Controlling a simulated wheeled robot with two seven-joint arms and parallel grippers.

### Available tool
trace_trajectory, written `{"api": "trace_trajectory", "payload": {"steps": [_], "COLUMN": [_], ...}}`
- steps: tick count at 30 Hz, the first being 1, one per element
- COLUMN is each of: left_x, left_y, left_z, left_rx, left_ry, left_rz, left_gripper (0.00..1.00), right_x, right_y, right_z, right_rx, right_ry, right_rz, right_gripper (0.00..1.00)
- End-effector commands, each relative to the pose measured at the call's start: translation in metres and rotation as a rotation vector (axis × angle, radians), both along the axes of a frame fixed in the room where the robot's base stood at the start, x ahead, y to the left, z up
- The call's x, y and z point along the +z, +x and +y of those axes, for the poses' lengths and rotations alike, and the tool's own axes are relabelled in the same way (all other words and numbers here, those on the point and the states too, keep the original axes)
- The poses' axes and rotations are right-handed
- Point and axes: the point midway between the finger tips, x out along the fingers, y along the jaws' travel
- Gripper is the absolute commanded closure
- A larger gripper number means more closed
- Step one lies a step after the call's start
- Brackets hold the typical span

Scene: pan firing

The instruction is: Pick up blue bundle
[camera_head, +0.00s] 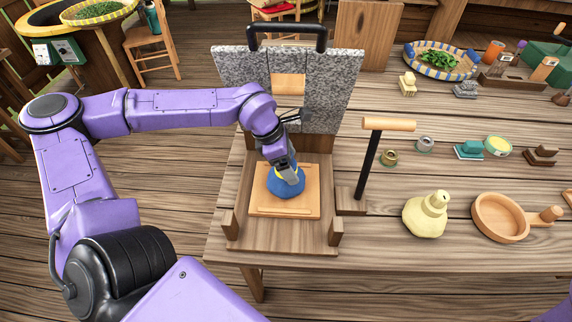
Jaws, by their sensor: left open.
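The blue bundle (284,188) is a rounded blue lump with a yellow band near its top. It rests on a light wooden board (258,207) set in a brown wooden frame on the table. My left gripper (290,176) reaches down from above and overlaps the bundle's top. Its fingers are open around or just over the top; the picture is too small to tell whether they touch it. The fingers hide part of the bundle. My right gripper is not in view.
A speckled stone panel (340,75) with a black handle stands behind the board. A black post with a wooden bar (388,124) rises at its right. A yellow bundle (425,218) and a wooden pan (486,218) lie further right. Small items and a basket of greens (440,62) fill the back right.

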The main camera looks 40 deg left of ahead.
Motion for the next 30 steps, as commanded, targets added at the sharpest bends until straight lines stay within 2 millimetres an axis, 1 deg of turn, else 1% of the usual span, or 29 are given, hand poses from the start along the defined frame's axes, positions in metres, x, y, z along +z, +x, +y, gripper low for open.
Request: {"api": "trace_trajectory", "payload": {"steps": [1,7,8,9,11,12,14,15,16,26,30], "left_x": [-0.003,0.0,0.0,-0.001,-0.001,-0.001,-0.001,-0.001,-0.001,0.0,0.008], "left_y": [0.001,0.001,0.001,0.001,0.001,0.001,0.001,0.001,0.001,0.001,0.002], "left_z": [-0.001,-0.001,-0.001,-0.001,-0.001,-0.001,-0.001,-0.001,-0.001,-0.001,-0.001], "left_rx": [-0.001,0.0,0.0,0.0,0.0,0.0,-0.001,-0.001,-0.001,-0.001,-0.001], "left_ry": [0.001,0.0,0.0,0.0,0.0,0.0,0.0,0.0,0.0,0.0,0.001], "left_rz": [-0.001,0.0,0.0,0.0,0.0,0.0,0.0,0.0,0.0,-0.002,-0.004], "left_gripper": [0.12,0.12,0.15,0.28,0.47,0.6,0.8,0.93,1.0,1.0,1.0], "right_x": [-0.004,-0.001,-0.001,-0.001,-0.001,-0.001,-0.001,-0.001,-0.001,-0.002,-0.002], "right_y": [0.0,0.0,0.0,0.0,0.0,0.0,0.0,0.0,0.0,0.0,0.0], "right_z": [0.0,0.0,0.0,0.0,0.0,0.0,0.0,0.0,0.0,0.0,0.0], "right_rx": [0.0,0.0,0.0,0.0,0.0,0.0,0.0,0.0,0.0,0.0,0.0], "right_ry": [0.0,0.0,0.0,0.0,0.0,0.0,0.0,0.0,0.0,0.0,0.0], "right_rz": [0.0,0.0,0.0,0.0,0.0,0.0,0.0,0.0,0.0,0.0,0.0], "right_gripper": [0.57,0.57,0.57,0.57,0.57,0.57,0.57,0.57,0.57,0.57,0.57]}}
